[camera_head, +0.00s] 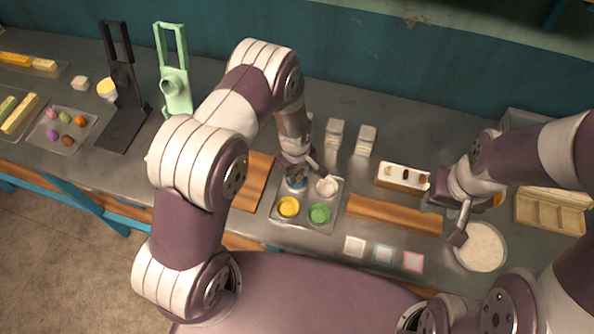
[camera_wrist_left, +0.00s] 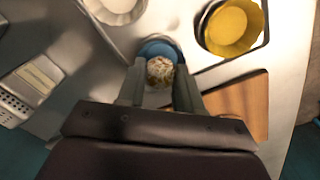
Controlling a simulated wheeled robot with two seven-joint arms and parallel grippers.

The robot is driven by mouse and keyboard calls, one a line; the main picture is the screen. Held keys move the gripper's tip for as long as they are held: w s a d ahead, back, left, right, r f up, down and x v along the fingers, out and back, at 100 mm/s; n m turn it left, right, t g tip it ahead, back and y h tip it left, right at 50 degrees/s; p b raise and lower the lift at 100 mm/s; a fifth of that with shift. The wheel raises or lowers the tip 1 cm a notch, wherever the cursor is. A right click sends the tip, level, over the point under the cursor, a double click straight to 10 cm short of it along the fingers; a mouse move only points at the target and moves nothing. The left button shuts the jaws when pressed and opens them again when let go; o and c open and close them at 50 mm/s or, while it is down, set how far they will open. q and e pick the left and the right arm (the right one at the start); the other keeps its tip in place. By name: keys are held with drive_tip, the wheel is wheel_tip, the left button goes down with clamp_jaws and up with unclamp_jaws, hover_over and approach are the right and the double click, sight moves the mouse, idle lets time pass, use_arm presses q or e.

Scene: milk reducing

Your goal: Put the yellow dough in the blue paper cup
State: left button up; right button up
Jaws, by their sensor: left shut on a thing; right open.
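A metal tray (camera_head: 273,218) holds a yellow cup (camera_head: 288,207), a green cup (camera_head: 319,213), a white cup (camera_head: 327,186) and the blue paper cup (camera_head: 297,185). My left gripper (camera_head: 298,172) points down at the blue cup and partly hides it. In the left wrist view, the left gripper (camera_wrist_left: 160,88) is shut on a pale yellow, speckled lump, the yellow dough (camera_wrist_left: 160,71). The dough overlaps the blue cup (camera_wrist_left: 160,48); I cannot tell whether it touches the cup. My right gripper (camera_head: 452,217) is open near a round white container (camera_head: 480,246).
Wooden boards (camera_head: 395,214) flank the tray. Two small grater-like blocks (camera_head: 335,133) stand behind it. A white tray with small items (camera_head: 403,177) is to the right. Three small square papers (camera_head: 384,253) lie in front. A black stand (camera_head: 122,95) and green stand (camera_head: 174,82) are at left.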

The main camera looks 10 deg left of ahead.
use_arm(q)
drive_tip(key=shift+a, duration=0.1)
idle(0.3)
drive_tip(key=o, duration=1.2)
